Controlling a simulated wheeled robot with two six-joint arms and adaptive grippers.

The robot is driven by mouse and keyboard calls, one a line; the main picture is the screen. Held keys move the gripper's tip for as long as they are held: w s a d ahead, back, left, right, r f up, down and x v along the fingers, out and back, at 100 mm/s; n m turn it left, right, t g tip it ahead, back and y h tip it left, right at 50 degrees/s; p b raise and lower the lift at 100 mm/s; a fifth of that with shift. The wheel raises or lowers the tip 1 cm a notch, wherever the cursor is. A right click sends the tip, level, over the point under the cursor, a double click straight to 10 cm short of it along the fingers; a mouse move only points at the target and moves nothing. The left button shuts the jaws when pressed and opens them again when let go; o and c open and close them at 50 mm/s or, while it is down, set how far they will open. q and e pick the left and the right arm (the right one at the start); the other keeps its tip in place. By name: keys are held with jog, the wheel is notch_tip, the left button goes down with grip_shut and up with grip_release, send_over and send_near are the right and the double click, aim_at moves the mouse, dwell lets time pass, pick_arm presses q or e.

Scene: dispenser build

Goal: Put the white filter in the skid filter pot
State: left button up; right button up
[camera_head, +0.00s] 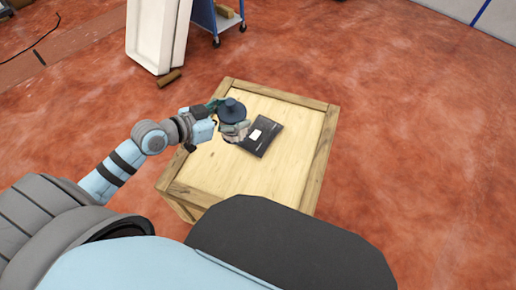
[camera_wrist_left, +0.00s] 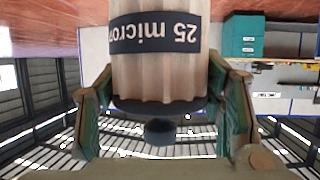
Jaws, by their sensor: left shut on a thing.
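My left gripper (camera_head: 221,116) is shut on a pale ribbed filter (camera_head: 236,131) with a dark cap on top. The filter hangs roughly upright over the wooden crate, beside a black flat item with a white patch. In the left wrist view, the filter (camera_wrist_left: 160,75) sits between the two green fingers. It bears a dark blue band with "25 micron" upside down, and its dark cap and knob show at the bottom. The skid filter pot cannot be made out in either view. My right gripper is not in view.
The wooden crate (camera_head: 205,167) has a raised frame and a mostly bare pale top. The black flat item (camera_head: 269,140) lies on it. A white panel (camera_head: 150,38) and a blue cart (camera_head: 205,17) stand behind. Red floor (camera_head: 420,150) lies open to the right.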

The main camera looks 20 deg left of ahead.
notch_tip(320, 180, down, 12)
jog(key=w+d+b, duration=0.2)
jog(key=b, duration=0.9)
pick_arm(q)
jog(key=w+a+f+n+y+b, duration=0.1)
jog(key=f, duration=0.8)
jog(key=w+f+n+y+b, duration=0.1)
jog(key=f, duration=0.8)
jog(key=w+a+f+n+t+y+b, duration=0.1)
jog(key=w+f, duration=0.1)
jog(key=f, duration=0.7)
jog(key=shift+a+f+b, duration=0.3)
jog(key=shift+b, duration=0.05)
jog(key=shift+f, duration=0.1)
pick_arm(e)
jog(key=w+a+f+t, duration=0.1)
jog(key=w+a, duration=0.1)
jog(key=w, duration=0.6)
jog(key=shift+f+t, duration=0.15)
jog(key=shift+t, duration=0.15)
pick_arm(q)
jog(key=o, duration=1.2)
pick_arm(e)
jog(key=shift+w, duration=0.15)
